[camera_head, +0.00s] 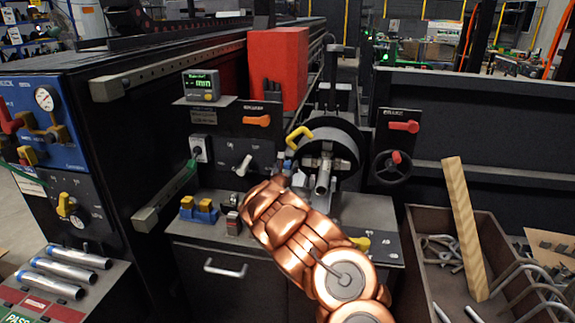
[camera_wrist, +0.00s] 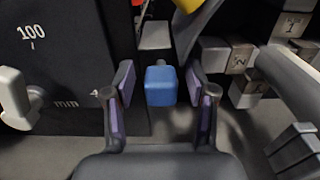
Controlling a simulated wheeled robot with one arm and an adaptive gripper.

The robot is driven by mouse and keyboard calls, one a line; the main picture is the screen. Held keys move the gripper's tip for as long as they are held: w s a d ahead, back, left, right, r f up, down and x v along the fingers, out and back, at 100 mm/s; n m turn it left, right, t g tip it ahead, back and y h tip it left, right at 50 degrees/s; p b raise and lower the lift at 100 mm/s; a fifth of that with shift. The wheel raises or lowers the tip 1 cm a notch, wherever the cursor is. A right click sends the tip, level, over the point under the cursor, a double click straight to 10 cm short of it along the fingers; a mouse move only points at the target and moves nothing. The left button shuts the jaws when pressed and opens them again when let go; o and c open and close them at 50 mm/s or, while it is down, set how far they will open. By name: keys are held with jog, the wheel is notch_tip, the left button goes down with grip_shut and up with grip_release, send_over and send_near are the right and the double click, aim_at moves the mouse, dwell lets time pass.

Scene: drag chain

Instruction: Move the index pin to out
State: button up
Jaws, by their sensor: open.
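A small blue block-shaped knob (camera_wrist: 161,86) sits between my fingers in the wrist view; it looks like the index pin's head, though no label on it is readable. My gripper (camera_wrist: 160,96) is open, with one purple-padded finger on each side of the knob and a visible gap on both sides. In the head view my gripper (camera_head: 284,174) is at the front of the machine, left of the round chuck (camera_head: 339,143). I cannot tell the pin's in or out position.
A yellow handle (camera_head: 298,137) rises just above my gripper. A panel dial with a light lever (camera_wrist: 14,98), marked 100 mm, is at left in the wrist view. Numbered metal jaws (camera_wrist: 238,62) are close on the right. A brown bin (camera_head: 424,292) of metal rods stands at right.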

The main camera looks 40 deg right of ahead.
jog(key=shift+d, duration=0.15)
jog(key=shift+c, duration=0.2)
jog(key=shift+w, duration=0.1)
grip_shut()
dwell(0.4)
